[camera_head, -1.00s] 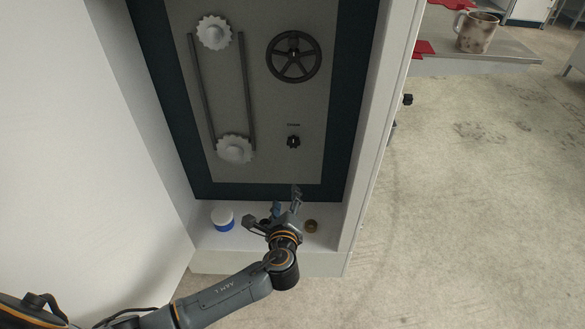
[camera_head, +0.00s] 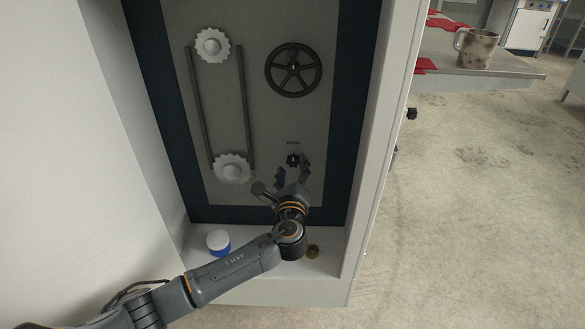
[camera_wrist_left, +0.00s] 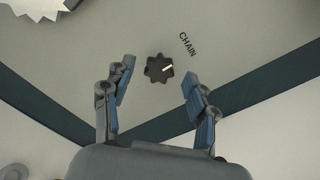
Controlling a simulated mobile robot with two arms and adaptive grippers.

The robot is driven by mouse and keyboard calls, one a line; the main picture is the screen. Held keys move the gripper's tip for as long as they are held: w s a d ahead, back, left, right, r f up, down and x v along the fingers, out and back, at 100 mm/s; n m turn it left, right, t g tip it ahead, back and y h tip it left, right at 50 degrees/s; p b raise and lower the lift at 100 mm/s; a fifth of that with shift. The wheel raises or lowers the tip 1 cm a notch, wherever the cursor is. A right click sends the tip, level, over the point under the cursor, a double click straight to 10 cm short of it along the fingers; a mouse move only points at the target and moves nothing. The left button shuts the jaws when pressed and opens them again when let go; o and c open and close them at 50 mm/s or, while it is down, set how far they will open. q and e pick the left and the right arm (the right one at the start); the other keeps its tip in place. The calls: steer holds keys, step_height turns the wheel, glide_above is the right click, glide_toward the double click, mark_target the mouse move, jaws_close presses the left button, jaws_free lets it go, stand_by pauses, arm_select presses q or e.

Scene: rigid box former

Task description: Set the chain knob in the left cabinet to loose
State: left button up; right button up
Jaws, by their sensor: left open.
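The chain knob (camera_head: 292,160) is a small dark scalloped knob on the grey back panel of the cabinet, below the black handwheel. In the left wrist view the knob (camera_wrist_left: 159,68) shows a white pointer line aimed right and slightly up, beside the printed word CHAIN (camera_wrist_left: 187,44). My left gripper (camera_head: 293,176) is open and empty, just below the knob in the head view. In the wrist view its blue-padded fingers (camera_wrist_left: 158,92) stand apart on either side and a little below the knob, not touching it. No loose mark is readable. My right gripper is not seen.
The black handwheel (camera_head: 293,70) is above the knob. Two white sprockets (camera_head: 212,45) with a chain (camera_head: 245,110) are to the left. The cabinet's right wall (camera_head: 372,190) is close.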

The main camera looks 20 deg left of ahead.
arm_select(q)
steer(key=shift+x, duration=0.9)
steer(key=shift+c, duration=0.5)
steer(key=c, duration=1.1)
steer(key=shift+o, duration=0.2)
